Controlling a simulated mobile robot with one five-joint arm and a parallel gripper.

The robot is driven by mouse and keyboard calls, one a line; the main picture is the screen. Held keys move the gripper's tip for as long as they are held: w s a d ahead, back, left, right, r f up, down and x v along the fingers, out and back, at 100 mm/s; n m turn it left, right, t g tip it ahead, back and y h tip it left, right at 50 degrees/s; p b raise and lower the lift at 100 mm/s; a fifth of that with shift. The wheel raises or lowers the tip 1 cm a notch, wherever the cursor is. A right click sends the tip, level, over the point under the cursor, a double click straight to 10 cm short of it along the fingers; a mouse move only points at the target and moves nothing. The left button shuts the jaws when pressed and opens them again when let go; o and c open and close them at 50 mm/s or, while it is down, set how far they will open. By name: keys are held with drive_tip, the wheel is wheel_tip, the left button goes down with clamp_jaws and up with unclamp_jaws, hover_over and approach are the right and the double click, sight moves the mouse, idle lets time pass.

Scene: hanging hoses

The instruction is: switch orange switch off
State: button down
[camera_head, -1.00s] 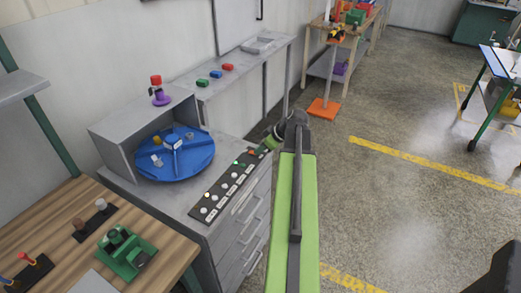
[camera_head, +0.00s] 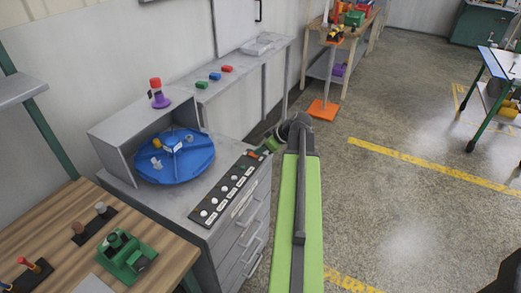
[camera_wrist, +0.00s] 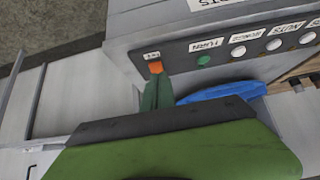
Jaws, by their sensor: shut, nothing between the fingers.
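The orange switch (camera_wrist: 156,67) is at the end of a dark switch panel, under a small white label, in the wrist view. In the head view the panel (camera_head: 226,186) lies along the edge of a grey drawer cabinet, and the orange switch (camera_head: 253,154) is at its far end. My gripper (camera_wrist: 158,80) is shut and empty, its green fingertips right at the orange switch and covering its lower part. I cannot tell whether they touch it. In the head view my gripper (camera_head: 265,149) is over the panel's far end.
A green button (camera_wrist: 204,61) and several white buttons (camera_wrist: 238,51) share the panel. A blue turntable (camera_head: 174,158) stands in a grey open box behind it. A wooden bench (camera_head: 80,235) with a green device (camera_head: 124,254) is at lower left.

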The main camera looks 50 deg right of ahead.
wheel_tip(320, 180, up, 4)
drive_tip(key=p, duration=0.4)
drive_tip(key=shift+s+r, duration=0.15)
drive_tip(key=shift+r, duration=0.05)
drive_tip(key=s+d+r+p, duration=0.2)
drive_tip(key=s+r+p, duration=0.3)
drive_tip(key=s, duration=0.3)
drive_tip(key=shift+d+r+p, duration=0.15)
drive_tip(key=shift+r+p, duration=0.1)
drive_tip(key=shift+p, duration=0.25)
